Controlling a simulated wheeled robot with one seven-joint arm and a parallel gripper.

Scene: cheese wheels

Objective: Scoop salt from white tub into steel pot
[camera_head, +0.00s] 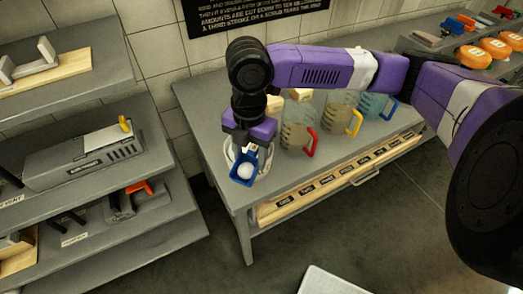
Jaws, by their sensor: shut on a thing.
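My gripper (247,146) points down over the near left end of the grey table. It is shut on a blue scoop (236,181). The scoop has a square open bowl with a rounded white heap (245,170) in it, which looks like salt. A pale round rim (267,160) shows behind and around the scoop, partly hidden by my gripper. I cannot tell if it belongs to the white tub or another vessel. I cannot make out the steel pot.
Clear jugs with red (310,143), yellow (355,122) and blue (391,107) handles stand to the right on the table (213,125). Grey shelves (70,150) with tools stand at left. A pale flat surface (322,284) shows at the bottom. Open floor lies in front.

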